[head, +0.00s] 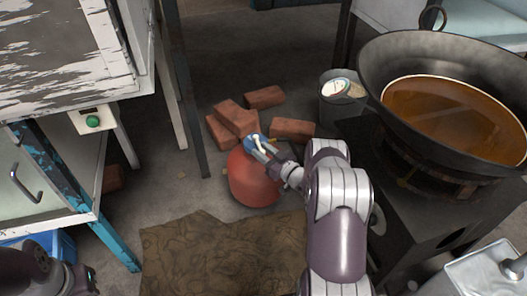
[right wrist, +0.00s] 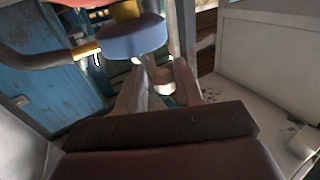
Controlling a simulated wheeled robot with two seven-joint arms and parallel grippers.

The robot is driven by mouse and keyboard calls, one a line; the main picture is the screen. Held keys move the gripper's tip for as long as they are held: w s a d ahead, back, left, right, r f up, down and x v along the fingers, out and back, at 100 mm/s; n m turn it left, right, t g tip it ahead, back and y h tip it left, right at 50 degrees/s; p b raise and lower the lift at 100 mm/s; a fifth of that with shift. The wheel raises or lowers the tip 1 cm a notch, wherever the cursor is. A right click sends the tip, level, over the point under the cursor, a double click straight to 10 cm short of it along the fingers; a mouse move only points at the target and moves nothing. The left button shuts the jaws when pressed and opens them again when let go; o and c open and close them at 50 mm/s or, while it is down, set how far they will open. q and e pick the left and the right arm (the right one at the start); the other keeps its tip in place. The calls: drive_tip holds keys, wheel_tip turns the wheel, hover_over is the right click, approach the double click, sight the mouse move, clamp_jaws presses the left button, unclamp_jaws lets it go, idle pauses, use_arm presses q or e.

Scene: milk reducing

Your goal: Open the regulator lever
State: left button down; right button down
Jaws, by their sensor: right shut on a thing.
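A red gas cylinder (head: 254,182) stands on the floor in the head view, with a blue regulator (head: 249,143) on top. The regulator's blue round body (right wrist: 134,38) is near the top of the right wrist view, with the red cylinder above it. My right gripper (head: 262,150) reaches the regulator from the right. In the wrist view the right gripper's fingers (right wrist: 160,78) are close together just below the blue body, shut on the regulator lever, which is mostly hidden between them. Part of my left arm shows at the bottom left of the head view; its fingers are not visible.
Several bricks (head: 238,118) lie behind the cylinder. A metal bin (head: 343,110) and a large wok (head: 395,85) on a dark stove stand to the right. A brown mat (head: 205,255) lies in front. In the wrist view a dark hose (right wrist: 38,58) runs left from the regulator.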

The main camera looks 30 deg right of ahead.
drive_tip(key=shift+w+r, duration=0.1)
drive_tip(key=shift+r, duration=0.15)
drive_tip(key=c, duration=1)
unclamp_jaws()
drive_tip(key=shift+o, duration=1.2)
drive_tip(key=shift+a, duration=0.15)
drive_tip(key=shift+f, duration=0.15)
drive_tip(key=p+v, duration=0.5)
drive_tip(key=v, duration=0.7)
drive_tip(key=shift+s+p, duration=0.35)
drive_tip(key=shift+p, duration=0.05)
